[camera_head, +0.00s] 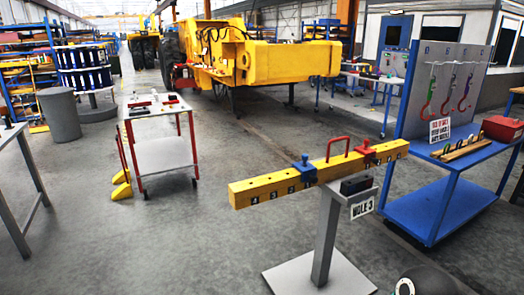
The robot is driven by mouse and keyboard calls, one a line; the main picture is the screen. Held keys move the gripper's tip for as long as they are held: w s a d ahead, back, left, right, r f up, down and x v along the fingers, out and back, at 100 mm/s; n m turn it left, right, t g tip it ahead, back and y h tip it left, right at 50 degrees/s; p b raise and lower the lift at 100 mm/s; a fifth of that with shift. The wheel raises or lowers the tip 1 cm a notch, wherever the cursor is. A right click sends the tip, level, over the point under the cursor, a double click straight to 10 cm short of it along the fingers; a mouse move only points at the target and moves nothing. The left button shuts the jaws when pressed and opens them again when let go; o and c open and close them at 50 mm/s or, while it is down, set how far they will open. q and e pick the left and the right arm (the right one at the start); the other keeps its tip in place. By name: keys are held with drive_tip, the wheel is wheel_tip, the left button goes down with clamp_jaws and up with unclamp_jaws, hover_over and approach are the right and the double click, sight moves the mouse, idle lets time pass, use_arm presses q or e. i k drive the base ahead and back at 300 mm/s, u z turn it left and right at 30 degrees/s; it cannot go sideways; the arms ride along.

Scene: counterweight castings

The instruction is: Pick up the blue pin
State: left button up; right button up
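A yellow beam (268,188) with black numbers on its side lies across a grey post. A blue piece with a small knob on top (305,170) sits astride the beam left of its middle. It is the only blue part on the beam, but I cannot tell for sure that it is the pin. A similar red piece (366,151) sits on the beam further right, beyond a red handle (338,146).
The grey post (326,235) stands on a flat base plate and carries a small sign (362,207). A blue bench (448,212) with a pegboard, hooks and a red box (502,128) is at right. A white cart (165,155) is at left. Floor between is clear.

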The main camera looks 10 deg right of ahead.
sight(305, 157)
drive_tip(key=z, duration=0.15)
drive_tip(key=i, duration=1.4)
drive_tip(key=z, duration=0.85)
drive_tip(key=i, duration=0.45)
drive_tip(key=z, duration=0.25)
drive_tip(key=k, duration=0.85)
drive_tip(key=z, duration=0.2)
drive_tip(key=i, duration=0.85)
drive_tip(key=u, duration=0.05)
